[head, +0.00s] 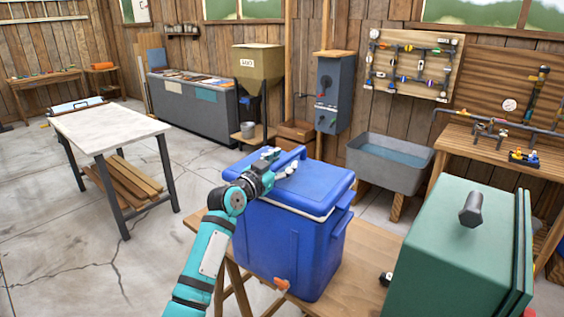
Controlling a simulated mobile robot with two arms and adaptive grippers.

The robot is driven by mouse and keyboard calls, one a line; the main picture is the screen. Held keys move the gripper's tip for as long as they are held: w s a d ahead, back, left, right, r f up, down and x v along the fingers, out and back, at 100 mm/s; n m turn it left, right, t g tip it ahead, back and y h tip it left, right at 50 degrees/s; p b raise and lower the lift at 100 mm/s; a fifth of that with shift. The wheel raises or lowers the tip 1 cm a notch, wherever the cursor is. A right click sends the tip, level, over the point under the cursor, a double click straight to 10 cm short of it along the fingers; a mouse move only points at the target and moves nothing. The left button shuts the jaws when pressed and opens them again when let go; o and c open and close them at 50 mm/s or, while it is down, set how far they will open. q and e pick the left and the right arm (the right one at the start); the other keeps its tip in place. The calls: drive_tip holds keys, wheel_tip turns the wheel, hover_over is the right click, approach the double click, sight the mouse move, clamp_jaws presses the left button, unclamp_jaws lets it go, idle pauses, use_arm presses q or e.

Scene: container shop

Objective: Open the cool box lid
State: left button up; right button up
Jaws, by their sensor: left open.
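A blue cool box (283,245) stands upright on a wooden table. Its blue lid (318,186) lies flat and closed on top, with a pale rim line below it. A blue handle sticks out on the box's right side, and a small orange part (281,284) shows low on its front. My left arm comes in from the lower left, and my left gripper (284,163) is open over the lid's left back part. I cannot tell whether its fingers touch the lid. My right gripper is not in view.
A green metal case (452,255) with a dark knob stands right of the cool box on the same table (350,285). A grey water trough (388,172) stands behind. A pale-topped table (105,128) is at the left, with open floor between.

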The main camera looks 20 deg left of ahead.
use_arm(q)
clamp_jaws()
idle(0.3)
